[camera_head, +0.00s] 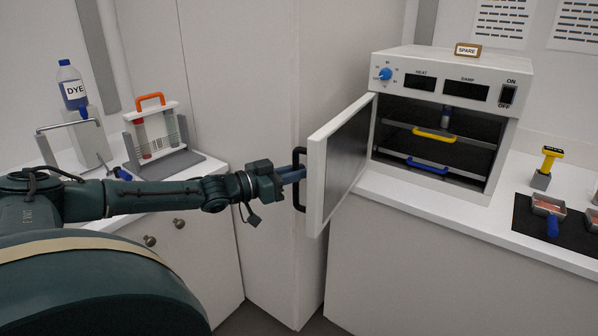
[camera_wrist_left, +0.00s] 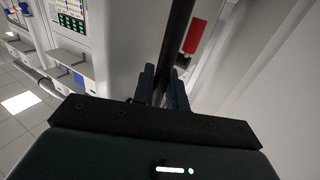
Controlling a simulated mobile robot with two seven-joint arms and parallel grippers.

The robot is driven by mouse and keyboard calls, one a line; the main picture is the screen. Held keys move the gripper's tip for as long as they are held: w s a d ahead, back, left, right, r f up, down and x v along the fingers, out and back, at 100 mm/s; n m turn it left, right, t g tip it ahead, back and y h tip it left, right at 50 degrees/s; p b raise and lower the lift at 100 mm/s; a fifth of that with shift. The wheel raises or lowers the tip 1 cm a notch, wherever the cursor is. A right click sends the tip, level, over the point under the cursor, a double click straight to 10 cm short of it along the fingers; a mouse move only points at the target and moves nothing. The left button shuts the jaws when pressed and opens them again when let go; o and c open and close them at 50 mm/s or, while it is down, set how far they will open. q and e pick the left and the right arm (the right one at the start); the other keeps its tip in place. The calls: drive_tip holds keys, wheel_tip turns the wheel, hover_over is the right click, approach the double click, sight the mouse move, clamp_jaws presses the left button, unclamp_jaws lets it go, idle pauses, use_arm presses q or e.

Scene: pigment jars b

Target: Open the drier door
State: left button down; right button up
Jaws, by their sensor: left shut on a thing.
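The drier (camera_head: 444,64) is a white box on the right counter, with a blue knob, two dark displays and an ON/OFF switch. Its door (camera_head: 337,160) stands wide open, swung out to the left. A black handle (camera_head: 299,205) is on the door's outer face. My left gripper (camera_head: 298,174) is shut on this handle; in the left wrist view its fingers (camera_wrist_left: 162,86) close around the dark bar (camera_wrist_left: 178,40). Inside the drier are a shelf with a yellow handle (camera_head: 434,134) and one with a blue handle (camera_head: 427,166). My right gripper is not in view.
A DYE bottle (camera_head: 73,88) and a rack with an orange handle (camera_head: 155,125) stand on the left counter. A cabinet wall is close behind my left gripper.

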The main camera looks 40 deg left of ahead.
use_arm(q)
drive_tip(key=shift+a+r, duration=0.15)
drive_tip(key=shift+a, duration=0.2)
idle(0.3)
drive_tip(key=c, duration=1.5)
unclamp_jaws()
